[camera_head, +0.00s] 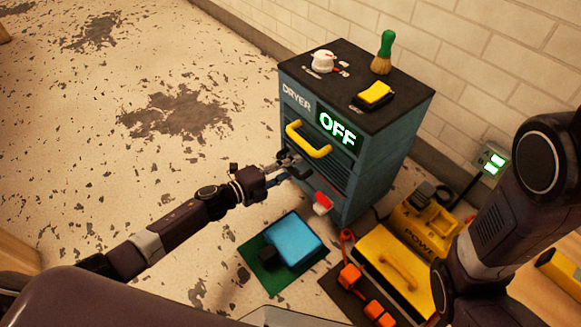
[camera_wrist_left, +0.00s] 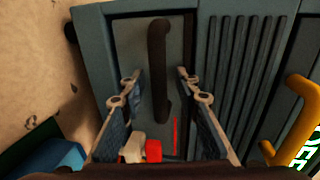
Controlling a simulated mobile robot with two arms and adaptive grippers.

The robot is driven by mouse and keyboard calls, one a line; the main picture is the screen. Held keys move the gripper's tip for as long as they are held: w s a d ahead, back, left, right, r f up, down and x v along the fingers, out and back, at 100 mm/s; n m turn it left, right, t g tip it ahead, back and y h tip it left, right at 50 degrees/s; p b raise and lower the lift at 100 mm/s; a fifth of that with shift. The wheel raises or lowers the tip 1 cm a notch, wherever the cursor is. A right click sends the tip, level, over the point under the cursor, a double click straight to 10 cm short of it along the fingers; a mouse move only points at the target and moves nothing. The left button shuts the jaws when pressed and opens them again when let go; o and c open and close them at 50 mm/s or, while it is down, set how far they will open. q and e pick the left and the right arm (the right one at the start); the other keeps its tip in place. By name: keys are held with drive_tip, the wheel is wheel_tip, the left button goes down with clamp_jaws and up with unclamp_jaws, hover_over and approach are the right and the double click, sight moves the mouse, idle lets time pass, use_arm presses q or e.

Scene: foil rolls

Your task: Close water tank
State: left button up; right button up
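The dryer (camera_head: 345,130) is a teal cabinet with a dark top and a lit OFF display. Its water tank is probably the lower front panel (camera_wrist_left: 130,50) with a dark vertical handle (camera_wrist_left: 159,70), seen in the left wrist view. Whether the panel sits flush is unclear. My left gripper (camera_head: 286,167) is at the dryer's lower front. In the wrist view my left gripper (camera_wrist_left: 158,90) is open, with its fingers apart on either side of the handle. A red and white piece (camera_head: 322,204) shows low on the dryer's front. My right gripper is not seen.
The yellow drawer handle (camera_head: 308,140) is above my left gripper. A blue box (camera_head: 290,238) on a green mat lies on the floor before the dryer. Yellow power equipment (camera_head: 425,222) and a yellow case (camera_head: 390,275) stand to the right. Floor at left is clear.

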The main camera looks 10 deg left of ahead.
use_arm(q)
drive_tip(key=shift+s+a, duration=0.15)
drive_tip(key=v, duration=1.1)
drive_tip(key=shift+s+a, duration=0.2)
drive_tip(key=shift+s, duration=0.15)
